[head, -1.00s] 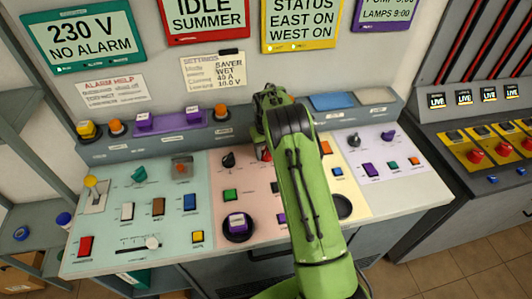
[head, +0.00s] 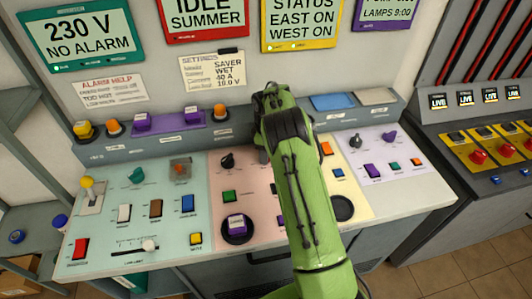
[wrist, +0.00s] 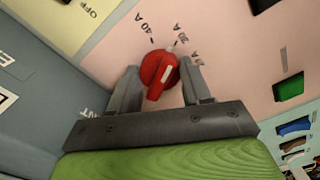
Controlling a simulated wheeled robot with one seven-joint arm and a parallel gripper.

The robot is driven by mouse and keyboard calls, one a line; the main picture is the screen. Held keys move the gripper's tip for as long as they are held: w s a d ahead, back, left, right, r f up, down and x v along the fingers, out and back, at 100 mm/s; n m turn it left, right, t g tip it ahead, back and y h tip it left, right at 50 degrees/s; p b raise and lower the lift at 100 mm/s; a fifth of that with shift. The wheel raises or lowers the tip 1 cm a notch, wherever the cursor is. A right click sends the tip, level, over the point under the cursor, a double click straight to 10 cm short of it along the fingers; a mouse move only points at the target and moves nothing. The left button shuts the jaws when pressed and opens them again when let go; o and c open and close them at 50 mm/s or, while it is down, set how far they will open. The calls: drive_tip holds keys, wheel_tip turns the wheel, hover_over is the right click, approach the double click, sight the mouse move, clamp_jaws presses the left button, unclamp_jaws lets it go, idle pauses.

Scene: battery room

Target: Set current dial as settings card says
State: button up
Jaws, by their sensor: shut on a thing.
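The current dial (wrist: 158,72) is a red knob with a white mark on a pink panel. In the wrist view, "40 A" (wrist: 144,22) is printed at its upper left and two other amp labels to the right, partly hard to read. The white mark lies along the knob's raised bar, which slants from upper right to lower left. My gripper (wrist: 161,80) is shut on the dial, one finger on each side. In the head view my green arm hides the dial. The settings card (head: 212,71) on the back wall reads SAVER, WET, 40 A, 10.0 V.
A raised ledge with a blue plate (head: 333,102) runs behind. A second console (head: 490,142) stands at the right.

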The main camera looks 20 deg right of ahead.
drive_tip(key=n, duration=0.4)
drive_tip(key=shift+w+n+b, duration=0.1)
drive_tip(key=shift+n+b, duration=0.2)
drive_tip(key=shift+b, duration=0.1)
drive_tip(key=shift+n, duration=1.5)
drive_tip(key=shift+r+b, duration=0.1)
drive_tip(key=shift+b, duration=0.2)
drive_tip(key=o, duration=1.1)
wheel_tip(320, 180, up, 16)
drive_tip(key=p, duration=0.4)
drive_tip(key=shift+p, duration=0.4)
